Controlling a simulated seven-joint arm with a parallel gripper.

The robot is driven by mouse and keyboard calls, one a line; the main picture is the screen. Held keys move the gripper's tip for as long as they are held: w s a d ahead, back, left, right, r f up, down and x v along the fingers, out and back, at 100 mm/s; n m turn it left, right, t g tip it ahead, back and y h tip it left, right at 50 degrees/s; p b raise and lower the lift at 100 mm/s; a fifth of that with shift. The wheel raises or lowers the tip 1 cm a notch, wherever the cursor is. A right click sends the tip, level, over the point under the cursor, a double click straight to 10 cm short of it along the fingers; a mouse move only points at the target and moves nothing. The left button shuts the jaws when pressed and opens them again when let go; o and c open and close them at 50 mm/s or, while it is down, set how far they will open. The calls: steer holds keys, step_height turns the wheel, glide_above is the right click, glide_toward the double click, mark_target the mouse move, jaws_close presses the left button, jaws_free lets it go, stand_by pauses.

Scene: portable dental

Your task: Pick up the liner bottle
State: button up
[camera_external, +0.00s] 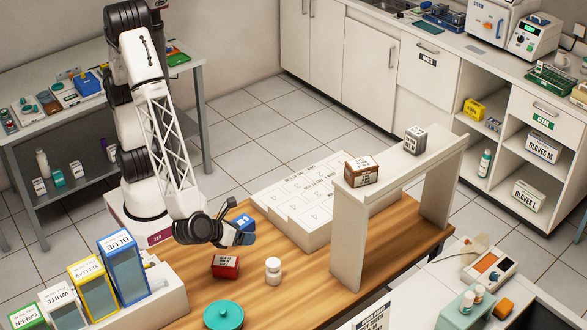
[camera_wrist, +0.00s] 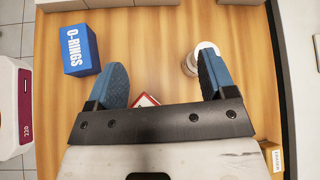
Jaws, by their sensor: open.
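A small white bottle (camera_external: 273,268), which I take to be the liner bottle, stands upright on the wooden table. Its label cannot be read. In the wrist view the bottle (camera_wrist: 191,66) shows from above, partly hidden behind my right finger. My gripper (camera_wrist: 162,62) is open and empty, its two blue-padded fingers spread wide. In the outside view my gripper (camera_external: 240,236) hangs above the table, up and to the left of the bottle. I cannot tell whether the finger touches the bottle, but the jaws are not closed around it.
A blue O-rings box (camera_wrist: 80,50) lies left of my fingers. A red box (camera_external: 225,266) sits left of the bottle, and a teal lidded container (camera_external: 223,315) stands in front. A white stepped block (camera_external: 300,200) and a raised shelf (camera_external: 350,240) stand behind and to the right.

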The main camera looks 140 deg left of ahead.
mark_target(273, 263)
steer(key=w+f+m, duration=0.1)
steer(key=w+f, duration=0.1)
steer(key=w+d+f+m+t+y, duration=0.1)
steer(key=w+f+m, duration=0.1)
steer(key=w+d+f+m+t, duration=0.1)
steer(key=w+f, duration=0.2)
steer(key=shift+m+y, duration=0.3)
steer(key=shift+y, duration=0.1)
steer(key=shift+a, duration=0.1)
steer(key=shift+x, duration=1.3)
steer(key=shift+x, duration=2.6)
steer(key=shift+c, duration=0.2)
steer(key=c, duration=1)
